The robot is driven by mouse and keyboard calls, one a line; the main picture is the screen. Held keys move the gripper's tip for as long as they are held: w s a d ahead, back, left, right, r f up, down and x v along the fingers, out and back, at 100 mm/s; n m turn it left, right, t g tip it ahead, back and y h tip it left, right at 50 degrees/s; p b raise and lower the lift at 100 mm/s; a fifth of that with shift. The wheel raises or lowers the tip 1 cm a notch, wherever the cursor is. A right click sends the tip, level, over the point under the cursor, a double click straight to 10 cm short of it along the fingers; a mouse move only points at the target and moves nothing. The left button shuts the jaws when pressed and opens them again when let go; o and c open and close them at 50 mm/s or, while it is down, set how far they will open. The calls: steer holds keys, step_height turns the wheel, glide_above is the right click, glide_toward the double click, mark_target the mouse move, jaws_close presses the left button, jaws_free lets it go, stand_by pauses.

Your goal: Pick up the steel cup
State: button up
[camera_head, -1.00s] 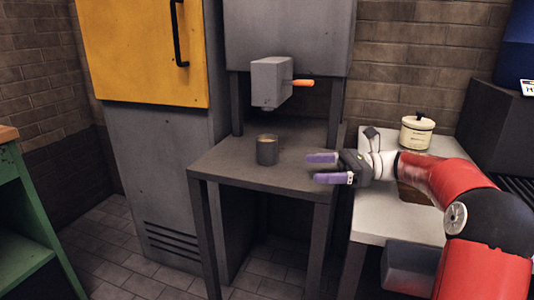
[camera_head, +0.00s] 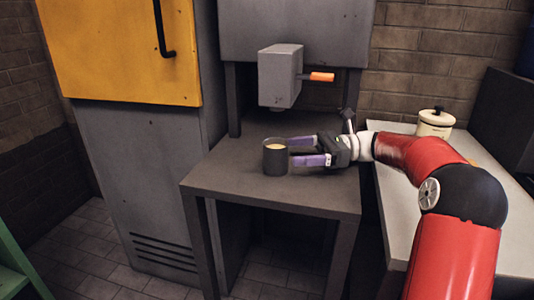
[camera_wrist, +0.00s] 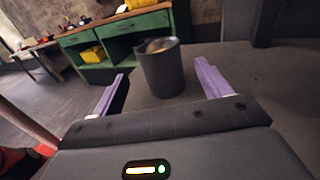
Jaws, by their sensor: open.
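The steel cup (camera_head: 275,158) is dark grey and stands upright on the grey metal table, with something light brown inside. In the wrist view the cup (camera_wrist: 162,72) stands ahead of my gripper, between the lines of the two purple fingers. My gripper (camera_head: 304,152) is open and low over the table, to the right of the cup, its fingers pointing left at it. The fingertips are at or very near the cup's right side; I cannot tell if they touch. The wrist view also shows my open gripper (camera_wrist: 158,82) with nothing held.
The grey table (camera_head: 230,185) is otherwise clear around the cup. A grey dispenser with an orange handle (camera_head: 280,76) hangs above and behind. A cream lidded pot (camera_head: 435,122) stands on the pale counter (camera_head: 400,210) at right. A yellow-doored cabinet (camera_head: 120,50) stands at left.

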mark_target(265, 145)
steer(key=a, duration=0.7)
steer(key=shift+s+a+r, duration=0.2)
steer(key=shift+s+a, duration=0.05)
steer(key=shift+a, duration=0.15)
steer(key=c, duration=1.3)
steer(key=shift+c, duration=0.2)
steer(key=shift+r, duration=0.15)
steer(key=shift+r, duration=0.7)
step_height(265, 145, up, 2)
steer(key=shift+r, duration=0.1)
steer(key=s+a, duration=0.2)
steer(key=s, duration=0.6)
steer(key=s+a+b, duration=0.1)
steer(key=s+a, duration=0.2)
steer(key=s, duration=0.6)
steer(key=shift+a+f, duration=0.2)
steer(key=shift+a, duration=0.05)
